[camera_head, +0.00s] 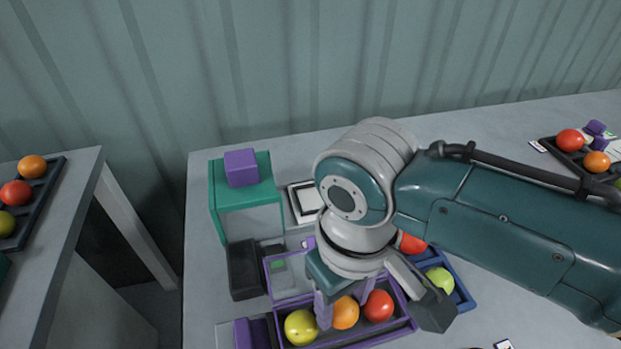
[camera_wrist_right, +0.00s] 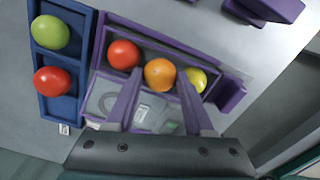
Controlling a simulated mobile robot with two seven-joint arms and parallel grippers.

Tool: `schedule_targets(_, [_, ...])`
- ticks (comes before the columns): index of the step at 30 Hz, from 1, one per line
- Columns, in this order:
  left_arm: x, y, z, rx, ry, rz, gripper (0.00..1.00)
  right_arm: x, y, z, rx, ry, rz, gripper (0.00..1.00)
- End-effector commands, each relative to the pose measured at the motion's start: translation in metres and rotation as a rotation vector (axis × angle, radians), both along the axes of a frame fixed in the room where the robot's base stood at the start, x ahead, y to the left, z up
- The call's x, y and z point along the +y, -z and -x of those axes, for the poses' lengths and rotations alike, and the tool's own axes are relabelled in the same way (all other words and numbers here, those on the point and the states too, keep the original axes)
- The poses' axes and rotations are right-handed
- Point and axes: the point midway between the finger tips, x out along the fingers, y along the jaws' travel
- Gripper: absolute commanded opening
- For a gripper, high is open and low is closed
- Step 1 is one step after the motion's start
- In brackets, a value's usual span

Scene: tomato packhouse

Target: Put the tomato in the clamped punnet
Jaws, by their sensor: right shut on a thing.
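My right gripper (camera_head: 345,302) points down over the purple-rimmed punnet (camera_head: 398,293), one finger on each side of an orange tomato (camera_head: 345,314). It is shut on this tomato, which is at the level of the others in the punnet; I cannot tell whether it rests on the floor. In the right wrist view the orange tomato (camera_wrist_right: 159,74) sits between the fingertips (camera_wrist_right: 159,86). A yellow tomato (camera_head: 300,327) and a red tomato (camera_head: 378,306) lie on either side of it. A purple clamp block (camera_head: 254,334) stands at the punnet's left end. My left gripper is out of view.
The punnet's clear lid (camera_head: 280,290) stands open on the far side. A blue tray (camera_head: 462,291) with a red and a green tomato is to the right. A teal box (camera_head: 240,205) with a purple block stands behind. Dark trays with tomatoes lie far left and far right.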

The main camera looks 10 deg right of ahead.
Motion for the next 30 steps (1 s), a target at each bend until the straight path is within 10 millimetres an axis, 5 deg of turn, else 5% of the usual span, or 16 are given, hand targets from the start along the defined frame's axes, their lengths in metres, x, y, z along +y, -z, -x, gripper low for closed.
schedule_targets(4, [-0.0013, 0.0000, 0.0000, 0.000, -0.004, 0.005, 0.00, -0.0001, 0.0000, 0.0000, 0.000, 0.000, 0.000, 0.26])
schedule_targets(5, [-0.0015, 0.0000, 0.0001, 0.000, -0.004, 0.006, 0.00, -0.0001, 0.0000, 0.0000, 0.000, 0.000, 0.000, 0.55])
schedule_targets(14, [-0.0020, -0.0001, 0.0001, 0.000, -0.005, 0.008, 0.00, -0.0003, 0.0000, -0.0001, 0.000, 0.000, 0.000, 0.88])
schedule_targets(18, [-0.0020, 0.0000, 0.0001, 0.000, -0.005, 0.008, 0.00, -0.0003, 0.0001, 0.0000, 0.000, 0.000, 0.001, 0.88])
schedule_targets(24, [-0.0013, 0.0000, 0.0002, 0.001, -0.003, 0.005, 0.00, -0.0004, 0.0002, 0.0001, 0.000, 0.000, 0.001, 0.68])
schedule_targets(30, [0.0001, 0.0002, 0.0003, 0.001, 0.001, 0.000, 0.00, -0.0003, 0.0001, 0.0000, 0.000, 0.000, 0.000, 0.68])
